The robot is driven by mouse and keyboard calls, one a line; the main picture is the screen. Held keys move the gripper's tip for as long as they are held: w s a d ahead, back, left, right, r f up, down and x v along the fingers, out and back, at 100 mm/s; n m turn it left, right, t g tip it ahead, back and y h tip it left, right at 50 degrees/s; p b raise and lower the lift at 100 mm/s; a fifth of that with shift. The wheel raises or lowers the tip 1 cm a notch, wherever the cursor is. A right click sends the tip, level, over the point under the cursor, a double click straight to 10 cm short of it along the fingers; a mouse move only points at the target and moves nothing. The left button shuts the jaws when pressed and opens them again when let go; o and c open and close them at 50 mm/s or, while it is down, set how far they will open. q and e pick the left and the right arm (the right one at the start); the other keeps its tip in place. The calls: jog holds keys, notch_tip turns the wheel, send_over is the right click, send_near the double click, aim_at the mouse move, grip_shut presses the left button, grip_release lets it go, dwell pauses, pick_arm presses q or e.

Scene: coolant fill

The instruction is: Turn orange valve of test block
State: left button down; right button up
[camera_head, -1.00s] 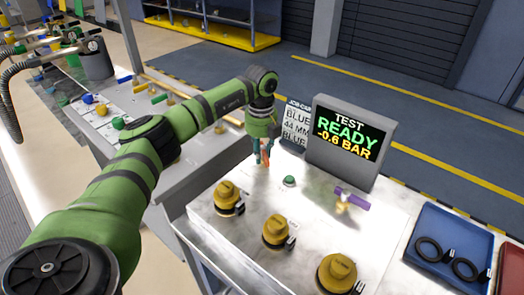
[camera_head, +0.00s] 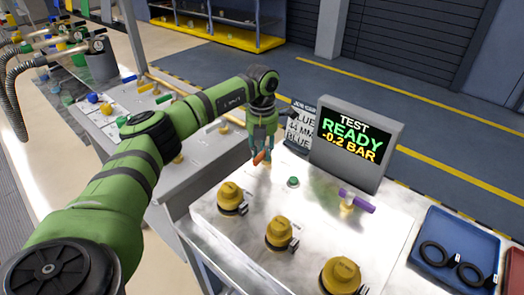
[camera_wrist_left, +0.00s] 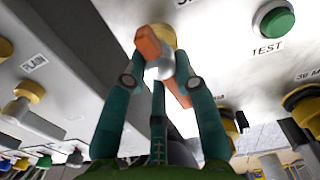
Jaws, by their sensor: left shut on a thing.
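The orange valve handle (camera_head: 259,157) is at the back left of the test block (camera_head: 325,230), below my left gripper (camera_head: 264,148). In the left wrist view the orange handle (camera_wrist_left: 148,44) lies slantwise between the fingers, over a silver hub and a yellow fitting. My left gripper (camera_wrist_left: 160,68) is shut on the handle, with fingers on both sides of it. The fingers hide part of the handle. The test screen (camera_head: 352,138) reads READY and -0.2 BAR. My right gripper is not in view.
A green TEST button (camera_head: 293,182) and a purple-handled valve (camera_head: 357,200) are right of the orange valve. Several yellow-capped fittings (camera_head: 231,196) stand along the front. A job card (camera_head: 300,127) stands behind. A blue tray (camera_head: 455,250) holds black rings.

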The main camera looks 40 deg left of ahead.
aim_at(264, 150)
pick_arm(q)
jog(key=shift+d+m, duration=0.25)
jog(key=shift+m, duration=0.15)
jog(key=c, duration=1)
grip_release()
jog(key=shift+c, duration=0.2)
jog(key=shift+a+r, duration=0.1)
jog(key=shift+r, duration=0.4)
notch_tip(264, 150, up, 11)
jog(key=shift+d, duration=0.2)
